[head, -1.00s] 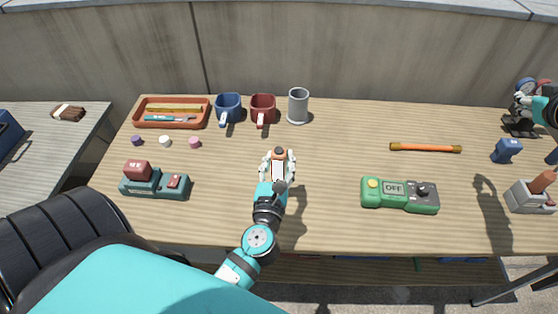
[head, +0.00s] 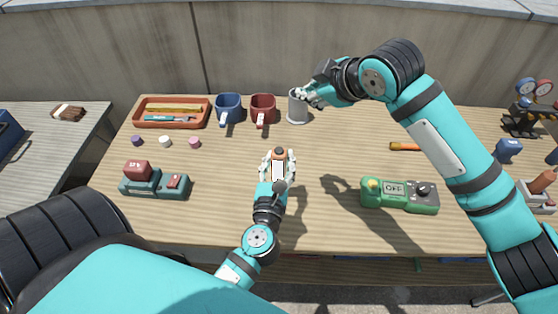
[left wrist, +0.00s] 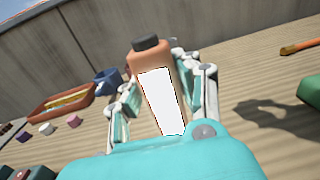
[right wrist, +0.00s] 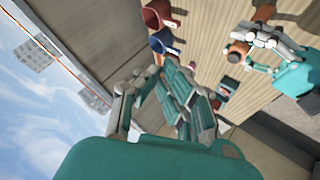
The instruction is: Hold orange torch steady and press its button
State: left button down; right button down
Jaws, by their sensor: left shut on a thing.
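The orange torch (head: 279,153) stands upright above the table in my left gripper (head: 277,166). In the left wrist view the torch (left wrist: 148,62) shows an orange body, a dark cap on top and a white panel on its side. The left fingers are shut on it from both sides. My right gripper (head: 306,96) is up and behind the torch, to its right, overlapping the grey mug in the head view. In the right wrist view its fingers (right wrist: 160,75) come together with nothing seen between them. The torch's orange end (right wrist: 238,48) also shows there, apart from these fingers. I cannot make out its button.
A green control box (head: 399,195) is to the right, beneath my right arm. A teal box (head: 153,184) is at left. Table around the torch is clear.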

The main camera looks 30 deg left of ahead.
aim_at(276, 151)
jog(key=s+a+f+n+g, duration=0.1)
jog(key=s+a+n+g, duration=0.1)
jog(key=s+a, duration=0.35)
jog(key=shift+s+d+f, duration=0.25)
jog(key=shift+d+f, duration=0.05)
jog(key=shift+f, duration=1.15)
jog(key=shift+s+d+f, duration=0.2)
jog(key=shift+d+f, duration=0.15)
jog(key=shift+f, duration=1.15)
jog(key=shift+s+d+f, duration=0.25)
jog(key=shift+d+f, duration=0.05)
jog(key=shift+f, duration=1.15)
jog(key=shift+f, duration=0.5)
jog(key=shift+r, duration=0.55)
